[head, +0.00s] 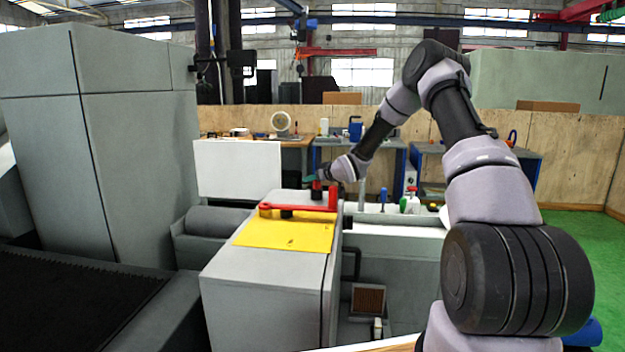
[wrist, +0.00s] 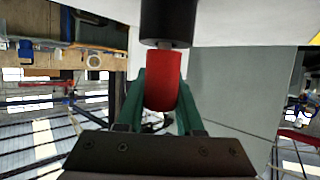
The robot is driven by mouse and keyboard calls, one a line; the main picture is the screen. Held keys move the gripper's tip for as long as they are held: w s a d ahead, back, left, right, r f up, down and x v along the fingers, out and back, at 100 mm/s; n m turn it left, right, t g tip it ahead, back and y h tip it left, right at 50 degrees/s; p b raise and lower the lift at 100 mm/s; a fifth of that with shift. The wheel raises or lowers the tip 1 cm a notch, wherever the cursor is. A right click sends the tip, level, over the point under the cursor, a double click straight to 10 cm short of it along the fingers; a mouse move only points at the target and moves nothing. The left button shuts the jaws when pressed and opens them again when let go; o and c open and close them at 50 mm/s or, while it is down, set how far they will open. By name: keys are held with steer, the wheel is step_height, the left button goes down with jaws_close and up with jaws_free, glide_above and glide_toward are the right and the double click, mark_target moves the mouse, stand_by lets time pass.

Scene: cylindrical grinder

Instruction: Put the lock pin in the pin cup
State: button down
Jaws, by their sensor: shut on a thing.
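My gripper (head: 314,179) is at the far end of the grey machine housing, above its top. In the wrist view its two green fingers (wrist: 162,80) are shut on a red cylinder, which I take to be the lock pin (wrist: 163,88). A wider black cylindrical part (wrist: 167,22) is in line with the red end; I cannot tell whether it belongs to the pin or to the machine. In the head view the red piece (head: 316,186) shows small by the fingers. I cannot make out the pin cup for certain.
A red upright part (head: 333,198) stands close beside my gripper. Bottles (head: 413,202) stand on the white ledge to the right. Workbenches (head: 480,152) are behind.

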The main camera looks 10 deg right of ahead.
steer(key=c, duration=0.5)
jaws_free()
steer(key=shift+c, duration=0.2)
steer(key=shift+s+d+r, duration=0.15)
steer(key=shift+s+r, duration=0.05)
steer(key=shift+s, duration=0.05)
steer(key=s+d+r+m+g+h, duration=0.1)
steer(key=s+d+r+m+h, duration=0.3)
steer(key=s+r, duration=0.8)
steer(key=s+d+r+m+g+h, duration=0.15)
steer(key=s+d+r, duration=0.55)
steer(key=s, duration=0.9)
steer(key=s+a+r+m+g+y, duration=0.1)
steer(key=s+a+r+m, duration=0.1)
steer(key=s, duration=1)
steer(key=s+a+r+m+g, duration=0.1)
steer(key=s+a+r+m, duration=0.1)
steer(key=s, duration=1.1)
steer(key=shift+s+a+r+y, duration=0.3)
steer(key=shift+a+r+y, duration=0.1)
steer(key=shift+r, duration=0.5)
